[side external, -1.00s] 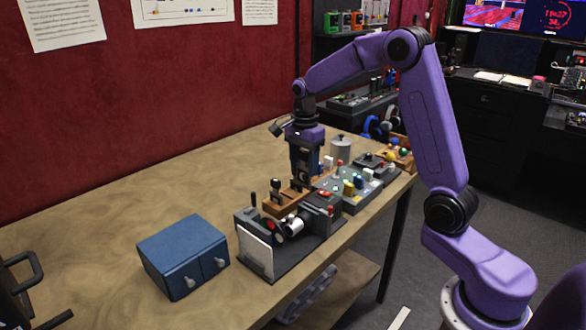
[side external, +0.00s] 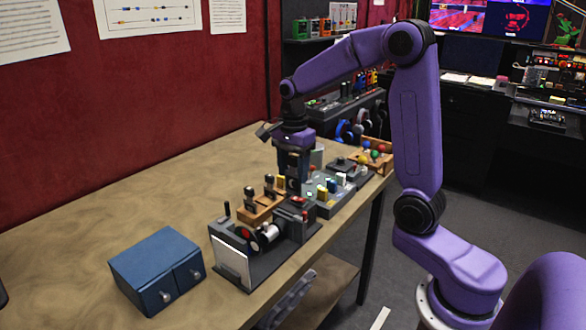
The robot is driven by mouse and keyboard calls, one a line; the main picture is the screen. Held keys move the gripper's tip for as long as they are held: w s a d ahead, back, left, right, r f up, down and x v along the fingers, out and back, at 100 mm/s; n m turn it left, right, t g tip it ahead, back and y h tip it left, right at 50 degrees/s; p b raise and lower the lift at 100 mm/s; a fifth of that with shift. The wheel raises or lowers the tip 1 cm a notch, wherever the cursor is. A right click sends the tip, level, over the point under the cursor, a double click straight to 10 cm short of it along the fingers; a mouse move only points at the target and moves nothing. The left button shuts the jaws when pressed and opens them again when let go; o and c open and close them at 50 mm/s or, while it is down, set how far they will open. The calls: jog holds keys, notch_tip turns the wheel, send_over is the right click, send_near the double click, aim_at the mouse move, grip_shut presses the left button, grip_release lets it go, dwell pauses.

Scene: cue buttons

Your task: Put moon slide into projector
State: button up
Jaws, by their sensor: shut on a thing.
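My gripper (side external: 293,184) points down, shut on a small dark slide (side external: 292,186). The slide has a pale mark, too small to make out clearly. My gripper is just behind and to the right of the wooden slide rack (side external: 262,213), close above the back of the projector unit. Other slides with dark, rounded handles (side external: 250,196) stand in the rack. The projector (side external: 268,234) is a dark grey unit with a light cylindrical lens and a white screen (side external: 230,262) at its front left. Whether the slide touches the unit is hidden.
A blue two-drawer box (side external: 157,270) stands on the wooden table (side external: 70,235) at the front left. A red button (side external: 299,201) is beside the gripper. A grey button panel (side external: 327,200) and a wooden tray of coloured balls (side external: 372,154) lie behind.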

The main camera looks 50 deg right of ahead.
jog(key=shift+w+a+f, duration=0.2)
jog(key=shift+a+f, duration=0.15)
jog(key=shift+f, duration=0.4)
jog(key=shift+w+a+f, duration=0.2)
jog(key=shift+a+f, duration=0.15)
jog(key=shift+f, duration=0.45)
jog(key=shift+w+a+f, duration=0.2)
jog(key=shift+a+f, duration=0.15)
jog(key=shift+f, duration=0.4)
jog(key=shift+f, duration=2.3)
dwell(1.8)
jog(key=o, duration=1.3)
notch_tip(320, 180, up, 7)
dwell(0.4)
